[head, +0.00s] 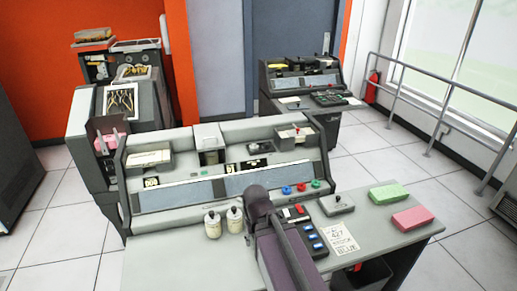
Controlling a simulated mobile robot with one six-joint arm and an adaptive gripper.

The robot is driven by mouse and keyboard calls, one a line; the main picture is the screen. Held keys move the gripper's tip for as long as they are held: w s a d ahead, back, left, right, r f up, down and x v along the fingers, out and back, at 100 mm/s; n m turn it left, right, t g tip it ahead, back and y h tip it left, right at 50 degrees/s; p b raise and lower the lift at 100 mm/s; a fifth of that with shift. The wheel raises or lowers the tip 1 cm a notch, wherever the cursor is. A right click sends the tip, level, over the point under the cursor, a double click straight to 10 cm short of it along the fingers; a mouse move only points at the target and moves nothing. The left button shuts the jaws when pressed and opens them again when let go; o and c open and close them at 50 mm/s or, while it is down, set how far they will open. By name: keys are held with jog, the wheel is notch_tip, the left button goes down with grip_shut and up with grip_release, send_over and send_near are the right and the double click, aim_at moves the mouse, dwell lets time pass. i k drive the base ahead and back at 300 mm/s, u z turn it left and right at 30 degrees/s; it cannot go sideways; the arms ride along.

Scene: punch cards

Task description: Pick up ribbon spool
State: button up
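I cannot make out a ribbon spool for certain. A small dark item (260,147) lies on the upper ledge of the near grey console (180,171); it is too small to tell whether it is the spool. On the far console (290,82), yellow and black items (278,66) sit on top, also too small to name. A dark purple-grey part of my own arm rises at the bottom centre, in front of the near console, and covers part of the desk. My gripper does not show.
Two white bottles (213,224) stand on the near desk. A green card stack (388,193) and a pink one (413,217) lie at its right. A metal railing (411,115) runs along the window. Tiled floor is free between the desk and railing.

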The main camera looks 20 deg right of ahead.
aim_at(253, 149)
jog(key=u, duration=0.05)
jog(key=i, duration=1)
jog(key=z, duration=0.05)
